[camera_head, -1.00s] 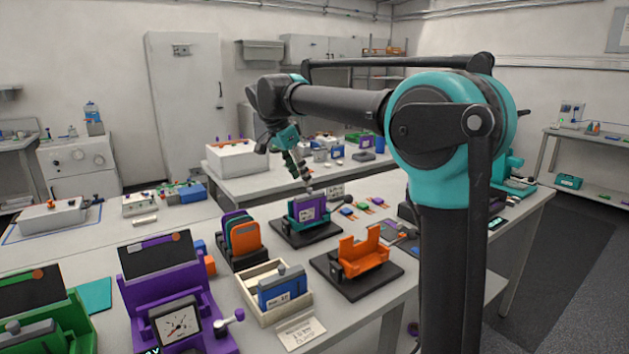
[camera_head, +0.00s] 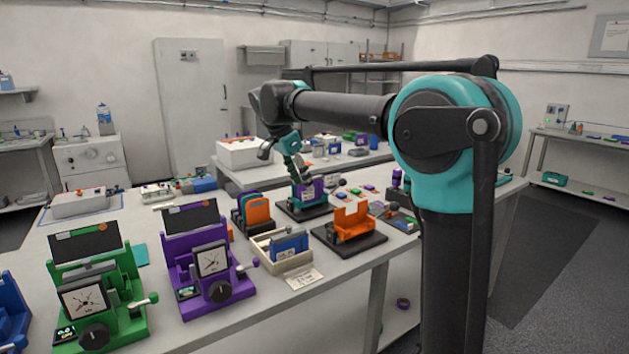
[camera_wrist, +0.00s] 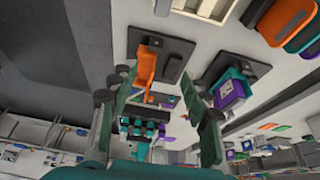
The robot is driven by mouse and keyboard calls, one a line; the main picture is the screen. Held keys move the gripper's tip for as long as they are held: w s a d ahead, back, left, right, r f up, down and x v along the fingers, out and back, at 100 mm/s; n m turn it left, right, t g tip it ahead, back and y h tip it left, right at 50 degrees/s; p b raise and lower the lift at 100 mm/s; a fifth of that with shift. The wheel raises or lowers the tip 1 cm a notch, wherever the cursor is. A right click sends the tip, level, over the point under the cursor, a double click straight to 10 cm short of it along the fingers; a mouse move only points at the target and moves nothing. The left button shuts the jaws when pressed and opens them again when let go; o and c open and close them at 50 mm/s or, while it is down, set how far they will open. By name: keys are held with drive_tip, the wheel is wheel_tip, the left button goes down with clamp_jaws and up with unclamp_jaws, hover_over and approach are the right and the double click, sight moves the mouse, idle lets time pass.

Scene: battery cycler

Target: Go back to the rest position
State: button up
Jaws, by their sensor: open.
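My gripper (camera_head: 298,172) hangs from the bent arm over the middle of the long bench. Its fingers point down and appear just in front of or above a teal and purple holder (camera_head: 309,197) on a black base; the exact gap cannot be told. In the wrist view the two green and dark fingers (camera_wrist: 158,92) are spread apart with nothing held between them. The orange holder (camera_head: 354,222) on its black plate is empty, to the right of my gripper. In the wrist view the orange holder (camera_wrist: 147,72) shows beside the left finger.
A rack of coloured plates (camera_head: 254,208), a tray (camera_head: 265,250) holding a blue block, a purple gauge station (camera_head: 205,245) and a green gauge station (camera_head: 130,290) stand on the bench. A white box (camera_head: 243,153) sits behind. Floor at right (camera_head: 560,270) is clear.

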drive_tip(key=s+d+f+n+y, duration=0.1)
drive_tip(key=s+d+f+n, duration=0.3)
drive_tip(key=s+d+f, duration=0.55)
drive_tip(key=s+d+f+n+y, duration=0.2)
drive_tip(key=s+d+f+n, duration=0.3)
drive_tip(key=d+f, duration=0.7)
drive_tip(key=s+d+f+n+t, duration=0.1)
drive_tip(key=s+f+n, duration=0.1)
drive_tip(key=s+f, duration=0.8)
drive_tip(key=shift+s+d+t+y, duration=0.2)
drive_tip(key=shift+s+t+y, duration=0.1)
drive_tip(key=shift+s, duration=0.05)
